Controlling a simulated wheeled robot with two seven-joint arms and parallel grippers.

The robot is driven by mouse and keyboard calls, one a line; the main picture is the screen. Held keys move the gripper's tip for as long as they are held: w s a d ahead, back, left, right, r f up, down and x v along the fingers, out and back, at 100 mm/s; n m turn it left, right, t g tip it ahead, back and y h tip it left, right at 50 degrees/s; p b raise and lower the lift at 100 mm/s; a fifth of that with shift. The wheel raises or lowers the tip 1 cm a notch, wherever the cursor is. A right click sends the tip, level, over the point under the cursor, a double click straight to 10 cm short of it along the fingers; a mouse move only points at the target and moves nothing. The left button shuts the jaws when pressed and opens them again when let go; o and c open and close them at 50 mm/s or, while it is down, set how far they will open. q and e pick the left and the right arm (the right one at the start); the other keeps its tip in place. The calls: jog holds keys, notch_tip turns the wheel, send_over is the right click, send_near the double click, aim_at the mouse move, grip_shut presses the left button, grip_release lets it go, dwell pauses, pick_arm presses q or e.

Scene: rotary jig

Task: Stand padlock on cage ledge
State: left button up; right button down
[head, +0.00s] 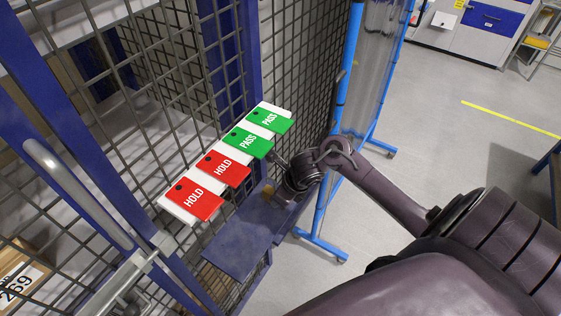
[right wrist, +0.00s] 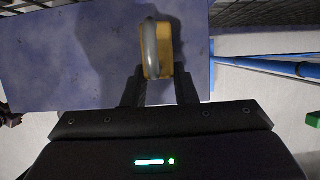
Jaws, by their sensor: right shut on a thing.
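The brass padlock with a grey shackle (right wrist: 166,62) is between the two fingers of my right gripper (right wrist: 159,84) in the right wrist view. The gripper is shut on it. The grey shackle faces the camera. The padlock is over the blue cage ledge (right wrist: 60,55) and casts a shadow there; I cannot tell whether it touches. In the head view, my right gripper (head: 272,194) is at the far end of the ledge (head: 238,246), with only a small yellowish part of the padlock (head: 266,191) showing. My left gripper is in neither view.
Red HOLD tags (head: 194,198) and green PASS tags (head: 248,142) sit in a row beside the mesh cage wall (head: 170,85). A blue-framed screen (head: 347,90) stands behind my right arm. The near part of the ledge is bare.

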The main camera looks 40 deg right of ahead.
jog(key=shift+f, duration=0.1)
jog(key=shift+f, duration=0.1)
jog(key=c, duration=1.2)
grip_release()
jog(key=shift+o, duration=0.2)
jog(key=shift+r, duration=0.25)
jog(key=v, duration=0.7)
jog(key=shift+s, duration=0.15)
